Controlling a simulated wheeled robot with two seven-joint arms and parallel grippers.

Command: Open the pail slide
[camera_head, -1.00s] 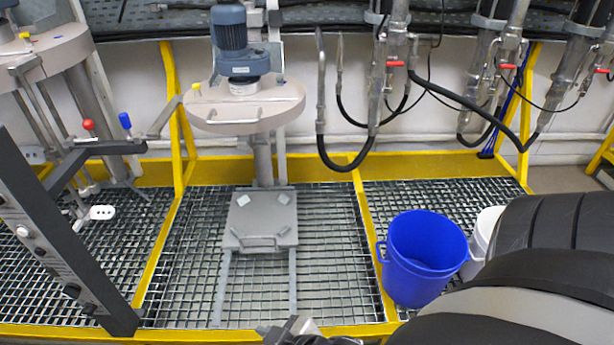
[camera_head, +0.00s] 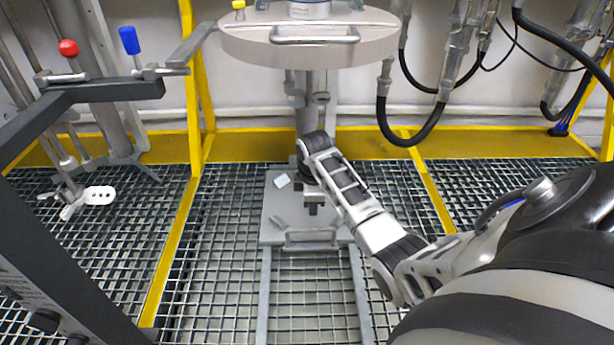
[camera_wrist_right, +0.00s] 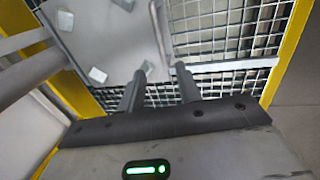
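The pail slide is a grey square plate (camera_head: 272,222) on two rails over the floor grating, under the round agitator lid. Its bar handle (camera_head: 311,239) is on the near edge. My right gripper (camera_head: 313,207) is above the plate, a little behind the handle in the picture, and its fingers point down. In the right wrist view, the two dark fingers (camera_wrist_right: 160,82) are apart with nothing between them. The plate (camera_wrist_right: 105,40) and its handle (camera_wrist_right: 159,35) lie beyond the fingertips. My right arm hides part of the plate. My left gripper is not in view.
The round lid (camera_head: 310,45) with its handle hangs above the slide. A dark control frame with red and blue knobs (camera_head: 68,48) stands at the left. Yellow floor beams (camera_head: 172,255) run beside the slide. The grating in front is clear.

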